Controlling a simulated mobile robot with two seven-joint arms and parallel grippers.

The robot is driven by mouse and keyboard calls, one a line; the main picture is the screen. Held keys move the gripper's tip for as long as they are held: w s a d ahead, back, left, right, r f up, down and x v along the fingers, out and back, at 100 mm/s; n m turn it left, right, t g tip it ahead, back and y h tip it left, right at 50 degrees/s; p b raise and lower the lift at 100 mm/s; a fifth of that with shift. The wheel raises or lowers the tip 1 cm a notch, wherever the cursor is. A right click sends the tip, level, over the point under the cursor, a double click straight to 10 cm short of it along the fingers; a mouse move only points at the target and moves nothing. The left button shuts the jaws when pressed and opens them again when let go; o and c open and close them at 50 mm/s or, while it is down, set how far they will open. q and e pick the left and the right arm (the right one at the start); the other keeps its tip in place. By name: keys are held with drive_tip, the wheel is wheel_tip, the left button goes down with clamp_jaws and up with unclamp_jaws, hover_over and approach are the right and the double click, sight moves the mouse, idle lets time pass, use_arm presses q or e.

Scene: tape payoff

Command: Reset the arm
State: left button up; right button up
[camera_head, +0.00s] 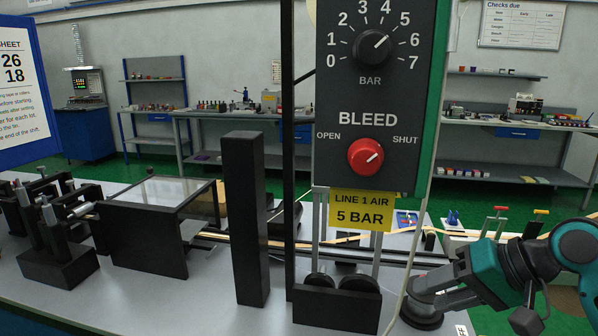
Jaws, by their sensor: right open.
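My right arm, teal and black, comes in from the right edge above the bench. Its gripper (424,300) is at the bench's front right, just right of the black block under the panel. It is open; the fingertips are small and hard to make out, and I see nothing held. My left arm and gripper are not in view. The dark panel (333,103) stands upright in front of me. Its BAR dial (371,45) points up and right, near 5. Its red BLEED knob (366,157) has its mark pointing up and right, towards SHUT.
A yellow sign (359,211) reads LINE 1 AIR 5 BAR. A black post (245,220), a black box with a clear lid (155,238) and black fixtures (57,262) stand on the grey bench (180,305). A tan strip (270,243) runs behind. The front left bench is clear.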

drive_tip(key=s+a+f+n+g+h, duration=0.1)
drive_tip(key=s+a+f+h, duration=0.1)
drive_tip(key=s+f, duration=0.45)
drive_tip(key=s+a+f+n+h, duration=0.15)
drive_tip(key=s+f, duration=0.25)
drive_tip(key=f, duration=0.5)
drive_tip(key=s+d+f+n+g+h, duration=0.15)
drive_tip(key=s+f+h, duration=0.3)
drive_tip(key=s, duration=0.75)
drive_tip(key=w+a+f+n+t+y, duration=0.1)
drive_tip(key=w+a+f+t+y, duration=0.1)
drive_tip(key=w+f+t, duration=0.5)
drive_tip(key=shift+w+a+f+t+y, duration=0.35)
drive_tip(key=shift+a+f, duration=0.2)
drive_tip(key=shift+f, duration=0.6)
drive_tip(key=shift+w, duration=0.1)
